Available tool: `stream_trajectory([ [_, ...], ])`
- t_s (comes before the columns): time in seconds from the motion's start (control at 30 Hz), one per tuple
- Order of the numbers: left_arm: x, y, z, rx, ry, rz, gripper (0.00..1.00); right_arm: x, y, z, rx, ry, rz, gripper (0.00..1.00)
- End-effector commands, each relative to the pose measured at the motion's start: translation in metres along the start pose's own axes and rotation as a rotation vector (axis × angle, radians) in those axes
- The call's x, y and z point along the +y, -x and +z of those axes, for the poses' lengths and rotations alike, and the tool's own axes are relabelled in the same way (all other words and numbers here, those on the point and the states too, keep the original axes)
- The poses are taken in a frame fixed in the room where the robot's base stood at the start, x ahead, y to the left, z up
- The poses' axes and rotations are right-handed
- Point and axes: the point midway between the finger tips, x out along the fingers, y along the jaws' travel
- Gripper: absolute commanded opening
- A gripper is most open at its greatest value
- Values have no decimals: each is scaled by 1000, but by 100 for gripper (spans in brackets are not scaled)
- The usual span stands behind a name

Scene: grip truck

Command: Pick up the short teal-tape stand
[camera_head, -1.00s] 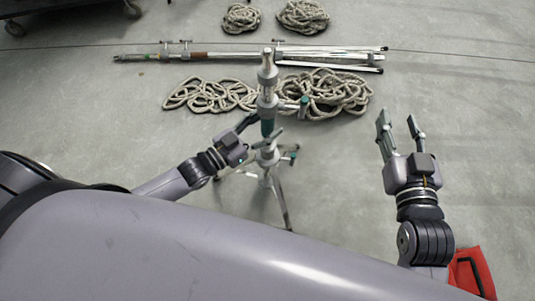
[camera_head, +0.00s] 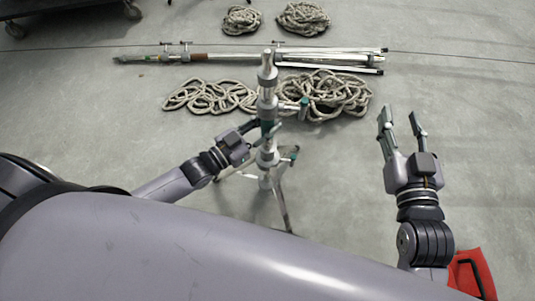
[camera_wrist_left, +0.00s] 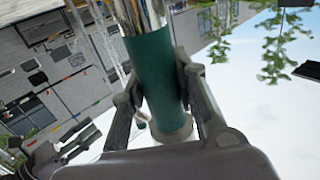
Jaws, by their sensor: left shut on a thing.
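The short teal-tape stand (camera_head: 267,100) is upright in the middle of the head view, a metal post with teal bands and knobs and thin legs spread below. My left gripper (camera_head: 257,127) is at its post from the left side, its tips partly hidden. In the left wrist view both fingers are shut around the teal-taped section of the stand (camera_wrist_left: 156,75). My right gripper (camera_head: 401,122) is open and empty, well to the right of the stand, pointing away from me.
Coiled ropes lie behind the stand, one at left (camera_head: 208,97) and one at right (camera_head: 338,97). A long folded metal stand (camera_head: 225,56) lies across the floor beyond them. Two more coils (camera_head: 303,17) are farther back. A red item (camera_head: 470,272) sits at lower right. Open floor surrounds the right gripper.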

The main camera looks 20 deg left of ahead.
Motion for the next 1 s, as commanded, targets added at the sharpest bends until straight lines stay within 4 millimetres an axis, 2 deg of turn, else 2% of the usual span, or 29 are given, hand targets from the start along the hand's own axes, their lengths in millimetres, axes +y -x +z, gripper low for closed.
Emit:
stream_trajectory([
  [0.13, 0, 0, 0, 0, 0, 0, 0, 0, 0, 0, 0, 0, 0, 40],
  [0.63, 0, 0, 0, -1, 0, 0, 0, 0, 0, 0, -1, 0, 0, 40],
  [0.67, 0, -2, -8, 18, -2, 1, 0, 0, 0, 0, -1, 0, 0, 40],
  [1.0, 0, -2, -10, 18, -2, 1, 0, 0, 0, 1, -15, 0, 0, 40],
])
